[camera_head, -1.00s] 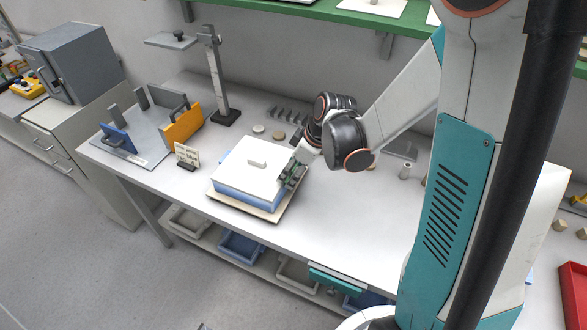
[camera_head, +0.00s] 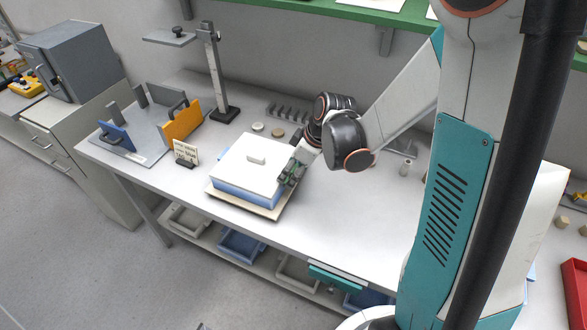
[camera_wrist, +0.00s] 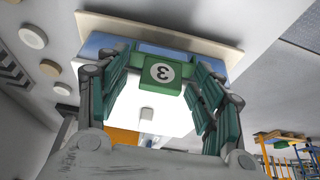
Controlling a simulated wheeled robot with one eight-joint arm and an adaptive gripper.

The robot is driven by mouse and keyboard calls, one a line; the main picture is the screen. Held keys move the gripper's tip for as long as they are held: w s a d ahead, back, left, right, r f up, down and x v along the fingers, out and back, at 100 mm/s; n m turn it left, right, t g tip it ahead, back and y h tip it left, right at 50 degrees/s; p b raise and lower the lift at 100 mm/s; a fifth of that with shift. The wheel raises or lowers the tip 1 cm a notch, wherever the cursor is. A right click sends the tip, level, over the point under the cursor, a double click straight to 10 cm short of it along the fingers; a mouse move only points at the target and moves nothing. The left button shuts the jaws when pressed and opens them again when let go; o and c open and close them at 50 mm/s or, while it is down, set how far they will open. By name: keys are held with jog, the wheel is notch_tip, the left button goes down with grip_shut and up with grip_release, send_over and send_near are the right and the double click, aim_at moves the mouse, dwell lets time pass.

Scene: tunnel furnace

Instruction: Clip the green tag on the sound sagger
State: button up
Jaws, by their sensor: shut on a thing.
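The sagger is a blue box (camera_head: 236,195) with a white lid (camera_head: 247,168) and a small knob, on a thin pale board (camera_head: 262,212) near the table's front. In the wrist view its lid (camera_wrist: 135,118) and blue side (camera_wrist: 98,42) show between and beyond my fingers. My gripper (camera_head: 289,174) is at the sagger's right edge. In the wrist view my gripper (camera_wrist: 162,80) is shut on a green tag (camera_wrist: 162,71) with a white round patch and an inverted 3. The tag overlaps the lid's edge; I cannot tell whether it is seated on the wall.
A small sign (camera_head: 186,152) stands left of the sagger. Further left is a metal fixture with an orange plate (camera_head: 182,122). A post stand (camera_head: 218,80), round discs (camera_head: 277,132) and a slotted rack (camera_head: 290,116) are behind. The table right of the sagger is mostly clear.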

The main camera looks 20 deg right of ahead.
jog(key=o, duration=1.2)
jog(key=shift+f, duration=0.25)
jog(key=shift+c, duration=0.2)
jog(key=shift+o, duration=0.7)
jog(key=shift+w, duration=0.1)
jog(key=v, duration=1.2)
